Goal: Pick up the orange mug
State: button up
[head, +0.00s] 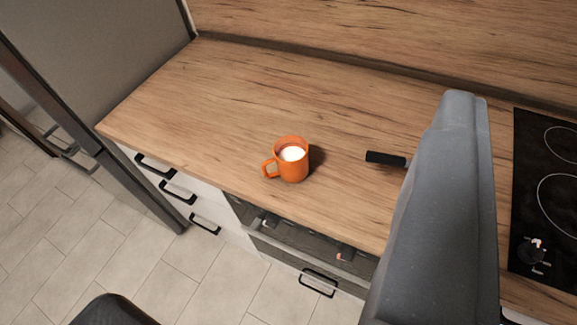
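The orange mug (294,169) stands upright on the wooden countertop (215,115), near its front edge. Its handle points left toward the front edge, and something white shows inside it. A large grey part, which looks like my own arm, rises on the right side of the view, to the right of the mug and apart from it. My gripper's fingertips do not show, and nothing touches the mug.
A black handle (384,157) lies right of the mug, its other end hidden behind the grey part. A black cooktop (548,200) is at the far right. A grey fridge-like cabinet (100,50) stands left. The counter left of the mug is clear. Drawers with black handles (178,193) are below.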

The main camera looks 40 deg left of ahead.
aim_at(290, 153)
jog(key=k, duration=1.05)
jog(key=z, duration=0.65)
jog(key=i, duration=1.55)
jog(key=u, duration=0.8)
jog(key=i, duration=0.6)
jog(key=u, duration=0.5)
